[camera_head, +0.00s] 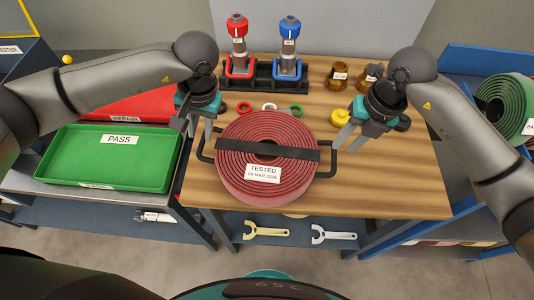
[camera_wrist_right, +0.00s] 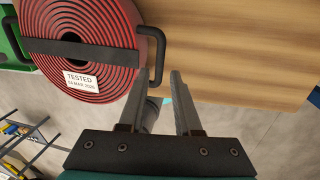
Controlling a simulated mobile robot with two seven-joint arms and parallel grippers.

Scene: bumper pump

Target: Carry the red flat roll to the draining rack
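The red flat roll (camera_head: 243,185) is a coiled hose lying flat on the wooden table, with a black strap, a TESTED label and a black handle on each side. It also shows in the right wrist view (camera_wrist_right: 82,85). My left gripper (camera_head: 198,138) is open at the roll's left handle; whether it touches is unclear. My right gripper (camera_head: 350,143) is open and empty, above and right of the right handle (camera_head: 329,160). I cannot identify the draining rack for certain.
A green PASS tray (camera_head: 70,157) and a red tray (camera_head: 150,104) stand left. A black holder (camera_head: 264,87) with red and blue fittings, several rings and brown jars (camera_head: 338,77) sit behind the roll. A green roll (camera_head: 507,103) is on blue shelving at right. The table's right front is clear.

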